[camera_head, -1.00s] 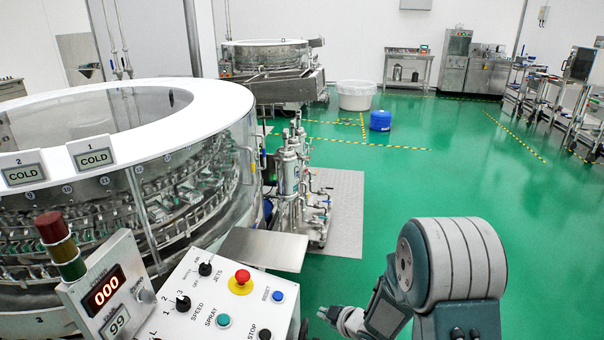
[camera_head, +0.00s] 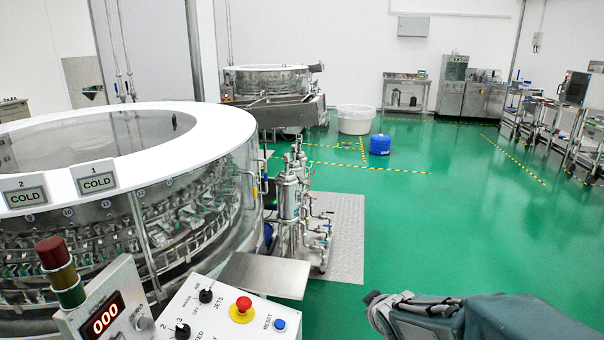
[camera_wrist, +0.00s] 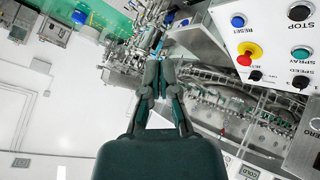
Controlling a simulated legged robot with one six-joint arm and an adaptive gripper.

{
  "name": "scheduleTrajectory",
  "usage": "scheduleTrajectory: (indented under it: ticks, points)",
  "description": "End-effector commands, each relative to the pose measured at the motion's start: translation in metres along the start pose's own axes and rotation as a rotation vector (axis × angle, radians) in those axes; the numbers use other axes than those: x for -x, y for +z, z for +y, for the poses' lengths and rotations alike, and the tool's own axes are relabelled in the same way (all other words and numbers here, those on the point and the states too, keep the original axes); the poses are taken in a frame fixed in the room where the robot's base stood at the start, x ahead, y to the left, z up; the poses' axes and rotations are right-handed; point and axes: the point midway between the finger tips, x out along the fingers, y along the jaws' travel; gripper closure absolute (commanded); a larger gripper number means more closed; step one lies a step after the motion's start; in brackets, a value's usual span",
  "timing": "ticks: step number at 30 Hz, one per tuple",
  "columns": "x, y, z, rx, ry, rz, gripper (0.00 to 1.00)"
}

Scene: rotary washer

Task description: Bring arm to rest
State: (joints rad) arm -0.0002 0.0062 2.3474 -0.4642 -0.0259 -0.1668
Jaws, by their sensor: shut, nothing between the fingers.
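My arm (camera_head: 480,318) shows at the bottom right edge of the head view, low over the green floor, with most of it cut off by the frame. Its end cannot be made out clearly there. In the wrist view my gripper (camera_wrist: 160,66) is in the middle, with its two dark fingers together and empty. It touches nothing that I can see. The wrist view is turned over, with the control panel to the right of the fingers.
The control panel (camera_head: 213,318) with a red emergency button (camera_head: 242,304) stands at bottom centre-left. The large round washer (camera_head: 225,130) fills the left. Steel piping (camera_head: 290,200) stands beyond the panel. The green floor (camera_head: 430,220) at centre right is clear.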

Motion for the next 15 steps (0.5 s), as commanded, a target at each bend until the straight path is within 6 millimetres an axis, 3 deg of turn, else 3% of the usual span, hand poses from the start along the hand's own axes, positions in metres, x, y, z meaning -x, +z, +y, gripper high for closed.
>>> scheduleTrajectory:
  ticks: [1,8,15]
  points:
    - [0.019,0.001,0.006,-0.043,0.019,-0.02,1.0]
    - [0.095,0.022,0.009,-0.254,0.044,-0.135,1.0]
    - [0.171,0.048,-0.015,-0.467,0.004,-0.232,1.0]
